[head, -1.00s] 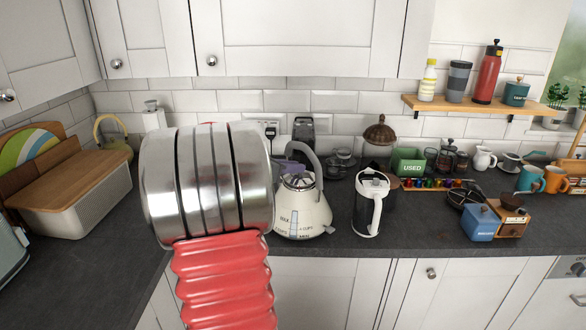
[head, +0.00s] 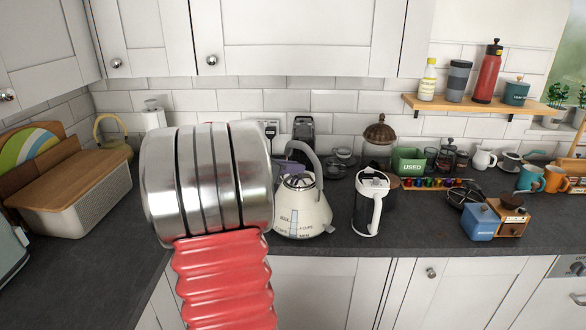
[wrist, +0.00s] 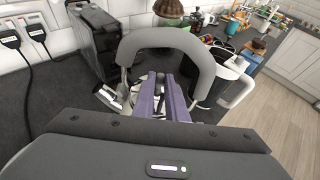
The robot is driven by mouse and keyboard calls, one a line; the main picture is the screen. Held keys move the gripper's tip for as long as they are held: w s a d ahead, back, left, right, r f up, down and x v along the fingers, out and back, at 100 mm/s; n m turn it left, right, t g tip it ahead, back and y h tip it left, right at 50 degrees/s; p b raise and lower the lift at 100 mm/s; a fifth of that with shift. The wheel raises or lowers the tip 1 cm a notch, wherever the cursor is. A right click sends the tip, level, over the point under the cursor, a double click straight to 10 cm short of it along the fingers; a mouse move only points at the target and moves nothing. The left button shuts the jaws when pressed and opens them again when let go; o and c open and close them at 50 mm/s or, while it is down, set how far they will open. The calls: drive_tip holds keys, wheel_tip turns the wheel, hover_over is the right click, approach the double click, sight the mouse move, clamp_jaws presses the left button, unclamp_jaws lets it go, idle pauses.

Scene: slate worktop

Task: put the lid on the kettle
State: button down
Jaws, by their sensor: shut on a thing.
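The cream kettle (head: 303,216) with a grey arched handle stands upright on the worktop, right of my arm in the head view. In the wrist view its handle (wrist: 160,42) arches in front of my gripper. My gripper (wrist: 160,104) has purple fingers, partly seen in the head view (head: 291,169), at the kettle's top beneath the handle. It is shut on the lid (head: 298,182), a small light disc over the kettle's mouth. The fingers and handle mostly hide the lid. I cannot tell whether it touches the rim.
A white and black jug (head: 369,203) stands close to the kettle's right. A dark appliance (head: 303,134) stands behind it. Farther right are a green box (head: 409,161), a row of colored pods and a blue-and-wood grinder (head: 482,224). The worktop in front of the jug is clear.

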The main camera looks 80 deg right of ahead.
drive_tip(key=shift+f, duration=0.2)
idle(0.6)
drive_tip(key=c, duration=1.3)
unclamp_jaws()
drive_tip(key=v, duration=0.9)
idle(0.4)
idle(0.4)
drive_tip(key=shift+w+m, duration=0.1)
drive_tip(key=shift+m, duration=0.2)
